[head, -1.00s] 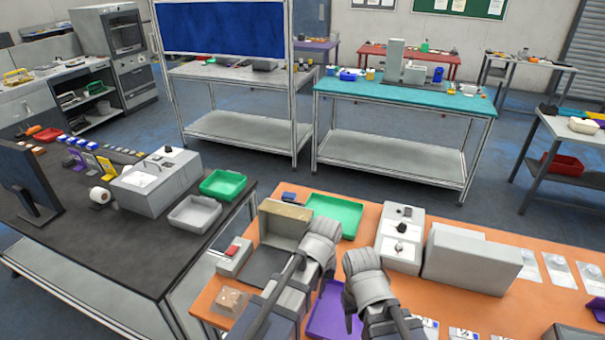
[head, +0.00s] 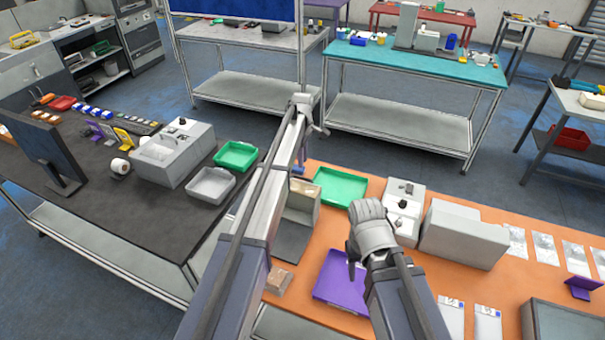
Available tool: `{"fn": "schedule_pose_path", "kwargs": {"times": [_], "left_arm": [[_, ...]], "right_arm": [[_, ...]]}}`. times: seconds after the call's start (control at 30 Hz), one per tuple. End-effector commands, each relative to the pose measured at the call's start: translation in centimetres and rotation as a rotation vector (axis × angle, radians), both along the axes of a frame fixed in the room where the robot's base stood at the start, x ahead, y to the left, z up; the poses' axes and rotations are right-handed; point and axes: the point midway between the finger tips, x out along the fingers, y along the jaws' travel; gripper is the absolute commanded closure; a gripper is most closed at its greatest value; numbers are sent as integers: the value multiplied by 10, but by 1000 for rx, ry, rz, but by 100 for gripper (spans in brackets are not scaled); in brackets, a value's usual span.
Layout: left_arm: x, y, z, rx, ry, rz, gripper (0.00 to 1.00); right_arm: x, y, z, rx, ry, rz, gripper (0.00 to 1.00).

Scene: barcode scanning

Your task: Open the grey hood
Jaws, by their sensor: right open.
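A large closed grey box-shaped housing (head: 462,236) stands on the orange table, right of a light grey device (head: 404,206). It may be the grey hood, but I cannot tell for sure; no handle or hinge shows. My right gripper (head: 353,268) is open and points down over the purple tray, left of the housing and apart from it; my wrist mostly hides its fingers. My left gripper (head: 312,120) is at the far end of my raised, extended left arm, beyond the orange table's far edge. Its fingers are too small and covered to judge.
A green tray (head: 340,188), a purple tray (head: 338,280) and a beige-and-grey open box (head: 299,205) sit on the orange table (head: 400,262). Clear bags lie at right, and a dark-topped grey box (head: 568,322) stands at front right. A black table (head: 130,235) stands at left.

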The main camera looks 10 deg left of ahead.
Motion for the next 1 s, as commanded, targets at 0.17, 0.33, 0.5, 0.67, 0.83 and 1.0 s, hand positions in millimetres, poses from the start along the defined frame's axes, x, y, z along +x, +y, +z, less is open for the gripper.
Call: {"fn": "schedule_pose_path", "kwargs": {"times": [0.17,0.33,0.5,0.67,0.83,1.0], "left_arm": [[0,0,-15,0,0,-2,70],[0,0,-35,0,0,-2,70],[0,-1,-58,0,0,-3,70],[0,-1,-73,0,0,-3,70],[0,-1,-77,0,0,-3,70],[0,-1,-75,0,0,-3,70]], "right_arm": [[0,0,-15,0,-1,-1,50],[0,0,-35,0,-1,-2,50],[0,0,-58,0,-2,0,50],[0,0,-73,0,-2,3,50],[0,0,-76,-1,-2,5,50],[0,0,-75,-1,-2,6,50]]}}
